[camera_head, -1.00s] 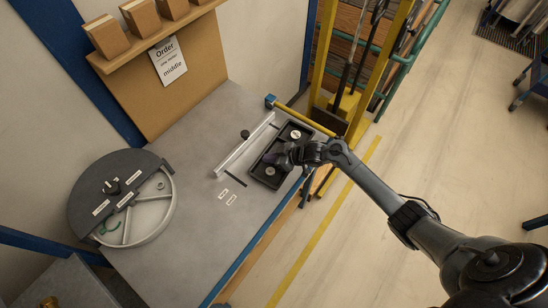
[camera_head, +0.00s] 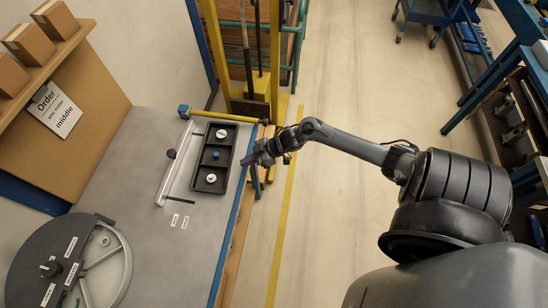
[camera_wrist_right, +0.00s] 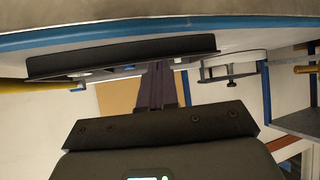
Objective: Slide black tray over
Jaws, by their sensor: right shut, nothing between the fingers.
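The black tray (camera_head: 219,145) lies on the grey bench top near its blue front edge. It holds two pale round pieces and a blue one between them. My right gripper (camera_head: 247,160) is shut and empty, just off the tray's right side; I cannot tell whether it touches the rim. In the right wrist view the dark fingers (camera_wrist_right: 157,85) point toward the tray's long outer wall (camera_wrist_right: 120,55). My left gripper is out of view.
A pale metal rail (camera_head: 173,170) stands left of the tray, with a small gap. A round grey dial device (camera_head: 45,268) sits at lower left. A yellow bar (camera_head: 222,117) crosses behind the tray. White labels (camera_head: 180,221) lie in front.

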